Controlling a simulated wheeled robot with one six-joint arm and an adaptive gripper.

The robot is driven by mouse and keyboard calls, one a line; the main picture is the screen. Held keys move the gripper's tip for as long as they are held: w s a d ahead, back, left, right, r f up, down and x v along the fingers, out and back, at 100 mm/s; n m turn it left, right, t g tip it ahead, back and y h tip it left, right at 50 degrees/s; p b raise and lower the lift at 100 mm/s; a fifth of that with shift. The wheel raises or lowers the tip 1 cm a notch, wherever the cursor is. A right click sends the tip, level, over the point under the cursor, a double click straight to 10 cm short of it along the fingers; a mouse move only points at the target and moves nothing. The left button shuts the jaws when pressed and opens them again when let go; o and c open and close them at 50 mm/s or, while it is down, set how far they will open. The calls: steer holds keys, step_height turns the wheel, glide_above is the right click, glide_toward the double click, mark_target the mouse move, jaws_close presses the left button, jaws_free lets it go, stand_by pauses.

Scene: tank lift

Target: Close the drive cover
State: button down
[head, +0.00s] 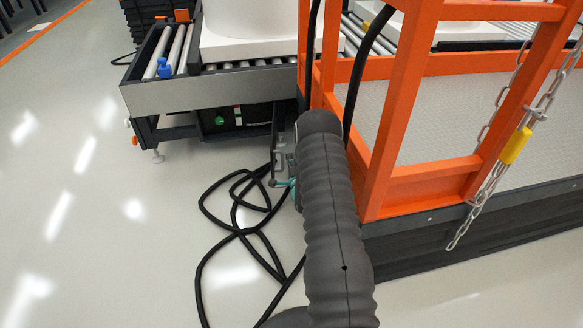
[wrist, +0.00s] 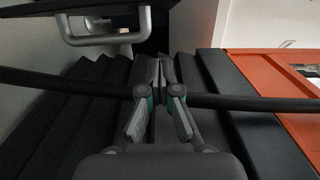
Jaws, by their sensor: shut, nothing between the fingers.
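The drive cover appears to be the narrow grey panel (head: 281,150) hanging at the right end of the dark opening under the roller conveyor, edge-on and swung out from it. In the wrist view a grey bar handle (wrist: 105,38) shows at the top left, apparently on this panel. My gripper (wrist: 160,68) is shut and empty, with its fingertips below and to the right of the handle, apart from it. In the head view my arm hides most of the gripper; only a teal part shows beside the panel's lower end.
The roller conveyor (head: 205,93) carries a large white object (head: 245,35). An orange frame (head: 385,120) stands close on the right of my arm. Black cable (head: 240,232) lies looped on the floor; a dark cable (wrist: 60,83) crosses the wrist view at the fingers. The floor at left is clear.

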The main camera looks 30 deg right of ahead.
steer(key=shift+w+a, duration=0.45)
steer(key=shift+w, duration=0.4)
steer(key=shift+w+a, duration=0.5)
steer(key=shift+w, duration=0.3)
steer(key=shift+w+a, duration=0.45)
steer(key=shift+w, duration=0.4)
